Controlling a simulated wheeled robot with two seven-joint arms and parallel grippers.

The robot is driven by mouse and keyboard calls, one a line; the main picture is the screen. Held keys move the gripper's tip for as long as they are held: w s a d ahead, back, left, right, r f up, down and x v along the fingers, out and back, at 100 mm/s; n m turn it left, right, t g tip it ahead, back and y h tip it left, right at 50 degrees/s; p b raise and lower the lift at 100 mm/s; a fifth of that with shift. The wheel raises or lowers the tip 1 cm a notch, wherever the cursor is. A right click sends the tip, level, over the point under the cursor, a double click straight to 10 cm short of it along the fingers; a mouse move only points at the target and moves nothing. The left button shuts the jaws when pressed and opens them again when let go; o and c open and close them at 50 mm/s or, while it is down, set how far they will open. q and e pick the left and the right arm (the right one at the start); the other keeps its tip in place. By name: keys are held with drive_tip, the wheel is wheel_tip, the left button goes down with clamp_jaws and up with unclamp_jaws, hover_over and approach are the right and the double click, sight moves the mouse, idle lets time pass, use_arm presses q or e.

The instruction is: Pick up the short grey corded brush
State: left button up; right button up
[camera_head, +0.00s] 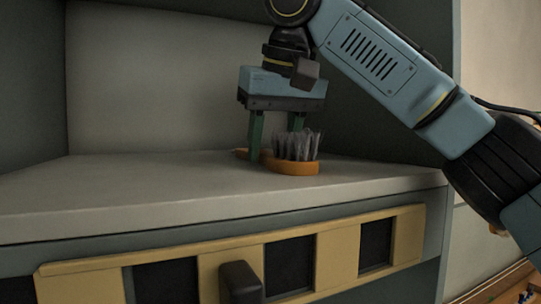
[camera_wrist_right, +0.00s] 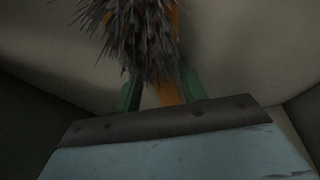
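The brush (camera_head: 291,167) has an orange wooden body and grey bristles pointing up, and lies on the pale shelf top. Its narrow handle end points left; I cannot make out a cord. My right gripper (camera_head: 274,148) points down over it, its green fingers apart. One finger is by the handle, and the other's tip is hidden behind the bristles. In the right wrist view, the orange handle (camera_wrist_right: 166,93) lies between the two fingers (camera_wrist_right: 161,90), with the grey bristles (camera_wrist_right: 135,35) beyond. A gap shows on the left finger's side. My left gripper is out of view.
The shelf top (camera_head: 130,195) is otherwise bare, with free room to the left. A back panel (camera_head: 150,85) and side walls enclose it. Below the front edge is a yellow slotted front (camera_head: 337,258) with a dark knob (camera_head: 240,283) sticking out.

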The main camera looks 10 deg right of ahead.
drive_tip(key=c, duration=0.8)
drive_tip(key=shift+r, duration=0.1)
